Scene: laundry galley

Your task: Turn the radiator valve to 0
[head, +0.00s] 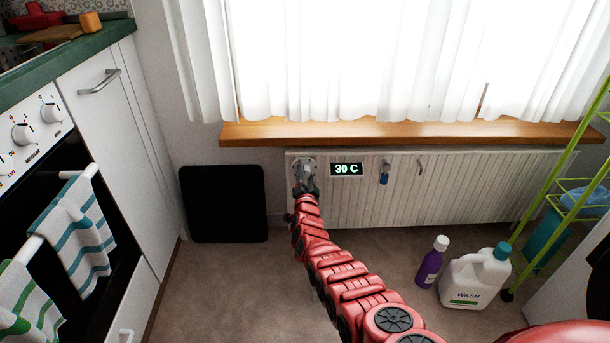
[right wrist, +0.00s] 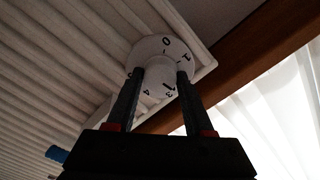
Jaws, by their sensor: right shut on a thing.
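The radiator valve (head: 301,164) is a pale round knob at the upper left corner of the ribbed white radiator (head: 462,190). In the right wrist view the valve (right wrist: 163,46) shows a white dial with the numbers 0, 1, 3 and 4 readable around its rim. My right gripper (head: 306,184) reaches it from the front. In the right wrist view its two dark fingers (right wrist: 160,74) are shut on either side of the knob. A small display (head: 346,169) beside the valve reads 30 C. My left gripper is not in view.
A wooden sill (head: 400,133) and white curtains are above the radiator. A black panel (head: 223,204) leans left of it. A purple bottle (head: 431,264) and a white wash jug (head: 474,279) stand on the floor at right, near a green rack (head: 556,215). The oven and cabinets line the left.

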